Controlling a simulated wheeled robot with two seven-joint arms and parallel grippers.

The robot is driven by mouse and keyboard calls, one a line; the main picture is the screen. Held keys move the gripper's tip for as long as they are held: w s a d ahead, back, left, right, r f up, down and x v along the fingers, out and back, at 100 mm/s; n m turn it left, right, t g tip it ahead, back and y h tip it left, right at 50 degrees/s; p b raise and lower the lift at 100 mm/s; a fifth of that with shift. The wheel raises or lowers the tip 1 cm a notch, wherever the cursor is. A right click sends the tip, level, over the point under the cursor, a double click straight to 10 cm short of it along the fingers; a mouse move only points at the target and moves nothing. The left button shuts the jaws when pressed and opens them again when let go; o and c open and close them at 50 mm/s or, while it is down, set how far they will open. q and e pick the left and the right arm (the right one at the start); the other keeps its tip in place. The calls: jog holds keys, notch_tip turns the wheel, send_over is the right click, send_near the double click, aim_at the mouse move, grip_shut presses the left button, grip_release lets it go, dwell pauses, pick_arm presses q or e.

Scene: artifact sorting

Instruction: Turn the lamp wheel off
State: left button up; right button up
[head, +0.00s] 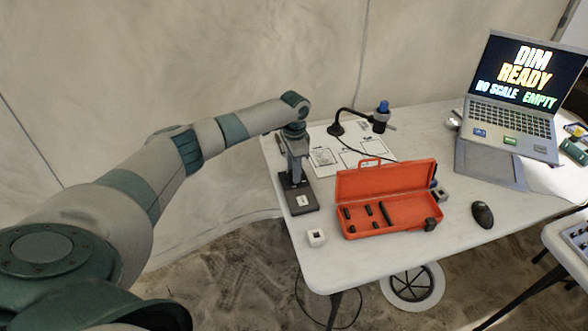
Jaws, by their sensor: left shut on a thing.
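My left gripper (296,178) points down over a dark flat base (304,204) with a white label, at the table's left end. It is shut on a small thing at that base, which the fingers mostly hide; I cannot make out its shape. A black lamp (346,118) with a bent neck stands behind and to the right, its head (380,122) topped by a blue cap (384,106). I cannot make out a wheel on the lamp. My right gripper is not in view.
An open orange case (390,180) with dark pieces lies mid-table, a small white block (316,238) to its left. Printed sheets (355,155) lie behind it. A laptop (512,95) reading "DIM READY NO SCALE EMPTY" and a black mouse (483,214) are at right.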

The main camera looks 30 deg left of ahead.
pick_arm(q)
jog(key=shift+r+n+p, duration=0.25)
jog(key=shift+n+p, duration=0.55)
jog(key=shift+p, duration=0.2)
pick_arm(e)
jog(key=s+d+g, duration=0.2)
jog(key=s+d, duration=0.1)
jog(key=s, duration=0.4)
pick_arm(q)
jog(key=n+p, duration=0.9)
jog(key=shift+w+a+f+n+p, duration=0.1)
jog(key=shift+n+p, duration=0.25)
jog(key=shift+n, duration=0.4)
jog(key=shift+f+n+p, duration=0.1)
jog(key=shift+n+p, duration=0.25)
jog(key=shift+n, duration=0.4)
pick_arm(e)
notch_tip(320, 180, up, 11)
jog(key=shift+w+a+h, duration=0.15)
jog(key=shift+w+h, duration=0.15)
pick_arm(q)
jog(key=o, duration=1.1)
jog(key=shift+c, duration=0.2)
jog(key=shift+r, duration=0.1)
